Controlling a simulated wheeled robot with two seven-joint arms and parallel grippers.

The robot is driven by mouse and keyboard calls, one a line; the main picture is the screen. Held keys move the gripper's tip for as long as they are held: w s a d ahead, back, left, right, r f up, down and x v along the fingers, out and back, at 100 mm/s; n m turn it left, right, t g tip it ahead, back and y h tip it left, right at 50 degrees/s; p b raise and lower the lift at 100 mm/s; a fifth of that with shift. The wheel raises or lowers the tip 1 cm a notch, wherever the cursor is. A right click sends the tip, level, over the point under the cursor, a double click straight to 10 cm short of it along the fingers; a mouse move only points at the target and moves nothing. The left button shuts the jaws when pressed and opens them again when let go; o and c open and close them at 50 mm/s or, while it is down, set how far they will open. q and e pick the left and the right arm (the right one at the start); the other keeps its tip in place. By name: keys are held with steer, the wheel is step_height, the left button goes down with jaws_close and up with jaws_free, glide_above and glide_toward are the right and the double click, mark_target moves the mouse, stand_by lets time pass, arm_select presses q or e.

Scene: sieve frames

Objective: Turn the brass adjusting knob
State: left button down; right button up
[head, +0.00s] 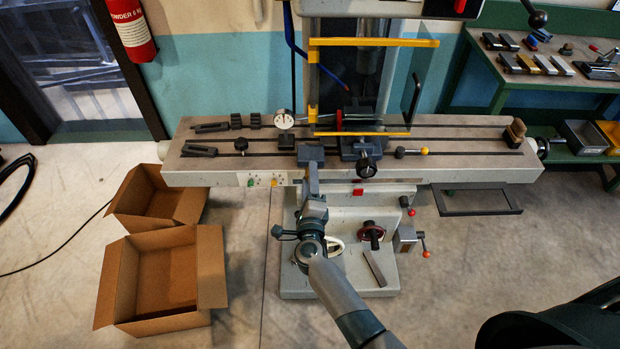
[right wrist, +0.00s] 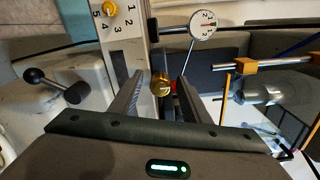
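The brass knob (right wrist: 161,83) is round and shiny and shows in the right wrist view, between the tips of my right gripper's two fingers. A gap shows on each side of it, so the fingers stand open around it or just in front of it; the exact depth I cannot tell. In the head view my right gripper (head: 311,158) is at the front edge of the machine table (head: 470,172), left of the black handwheel, and the brass knob is hidden there. My left gripper is not in view.
A dial gauge (head: 284,119) stands behind the gripper, also seen in the right wrist view (right wrist: 204,25). A yellow selector knob (right wrist: 109,9) with numbers sits left of the brass knob. A yellow-edged guard (head: 372,87) is behind. Cardboard boxes (head: 165,275) lie on the floor at left.

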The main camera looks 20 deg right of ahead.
steer(key=shift+s, duration=0.1)
steer(key=p+v, duration=0.1)
steer(key=v, duration=1.6)
steer(key=shift+s, duration=0.1)
